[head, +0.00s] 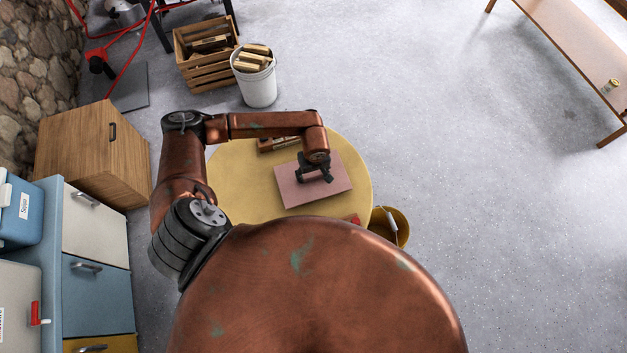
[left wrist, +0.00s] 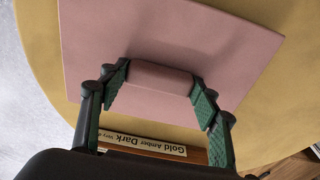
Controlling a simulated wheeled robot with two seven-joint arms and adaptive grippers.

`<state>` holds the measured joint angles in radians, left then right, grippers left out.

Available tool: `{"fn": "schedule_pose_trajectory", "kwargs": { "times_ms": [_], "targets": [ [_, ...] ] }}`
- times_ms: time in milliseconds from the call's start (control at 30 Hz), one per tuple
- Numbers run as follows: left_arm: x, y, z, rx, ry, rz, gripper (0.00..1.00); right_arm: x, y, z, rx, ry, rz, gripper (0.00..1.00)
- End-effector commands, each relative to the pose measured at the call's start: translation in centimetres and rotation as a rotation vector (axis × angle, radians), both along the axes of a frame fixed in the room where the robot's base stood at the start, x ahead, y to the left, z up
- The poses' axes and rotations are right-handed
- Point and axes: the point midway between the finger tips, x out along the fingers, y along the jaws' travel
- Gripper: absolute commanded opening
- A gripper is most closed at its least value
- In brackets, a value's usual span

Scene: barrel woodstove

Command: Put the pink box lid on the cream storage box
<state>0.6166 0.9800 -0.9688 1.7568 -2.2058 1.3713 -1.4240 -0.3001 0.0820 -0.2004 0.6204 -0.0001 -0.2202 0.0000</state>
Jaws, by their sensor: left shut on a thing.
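The pink box lid (head: 325,195) is a flat pink panel at the round yellow table, with a raised handle bar. It also shows in the left wrist view (left wrist: 230,45). My left gripper (head: 316,174) is over the lid, its green-padded fingers (left wrist: 160,82) on either end of the handle, shut on it. I cannot tell whether the lid rests on the table or is slightly above it. A pale box with a red latch (head: 18,305), perhaps the cream storage box, is cut off at the lower left edge. My right gripper is not in view.
The round yellow table (head: 235,180) also carries a brown box (head: 272,145) behind the lid. A yellow bucket (head: 393,226) stands right of it. A blue box (head: 20,212) and drawers (head: 97,280) are at the left.

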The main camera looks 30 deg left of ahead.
Motion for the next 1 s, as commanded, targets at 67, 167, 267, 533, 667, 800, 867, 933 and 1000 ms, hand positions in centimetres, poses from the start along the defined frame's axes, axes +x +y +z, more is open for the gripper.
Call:
{"fn": "schedule_pose_trajectory", "kwargs": {
  "times_ms": [67, 167, 267, 533, 667, 800, 867, 933, 1000],
  "targets": [
    [0.0, 0.0, 0.3, 0.0, -0.001, 0.0, 0.02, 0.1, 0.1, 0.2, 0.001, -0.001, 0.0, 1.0],
    [0.1, 0.0, 0.9, 0.0, -0.001, 0.0, 0.02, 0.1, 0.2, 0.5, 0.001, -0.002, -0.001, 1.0],
    [0.1, 0.0, 1.6, 0.0, -0.003, 0.0, 0.02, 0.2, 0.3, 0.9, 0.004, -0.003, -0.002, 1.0],
    [0.1, 0.0, 3.4, 0.0, -0.001, 0.0, 0.02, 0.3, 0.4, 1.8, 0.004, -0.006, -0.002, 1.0],
    [0.0, 0.0, 4.3, 0.001, -0.002, 0.0, 0.02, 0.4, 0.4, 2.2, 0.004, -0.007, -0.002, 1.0],
    [0.0, 0.0, 5.0, 0.001, -0.001, 0.001, 0.02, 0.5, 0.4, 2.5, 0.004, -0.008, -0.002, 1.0],
    [0.0, 0.0, 5.0, 0.001, -0.001, 0.001, 0.02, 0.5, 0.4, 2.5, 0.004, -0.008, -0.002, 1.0],
    [0.0, 0.0, 5.0, 0.001, 0.0, 0.001, 0.02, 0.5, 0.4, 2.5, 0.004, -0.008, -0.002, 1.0],
    [0.0, 0.0, 4.9, 0.0, 0.0, 0.0, 0.02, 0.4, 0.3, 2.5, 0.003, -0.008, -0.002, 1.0]
  ]
}}
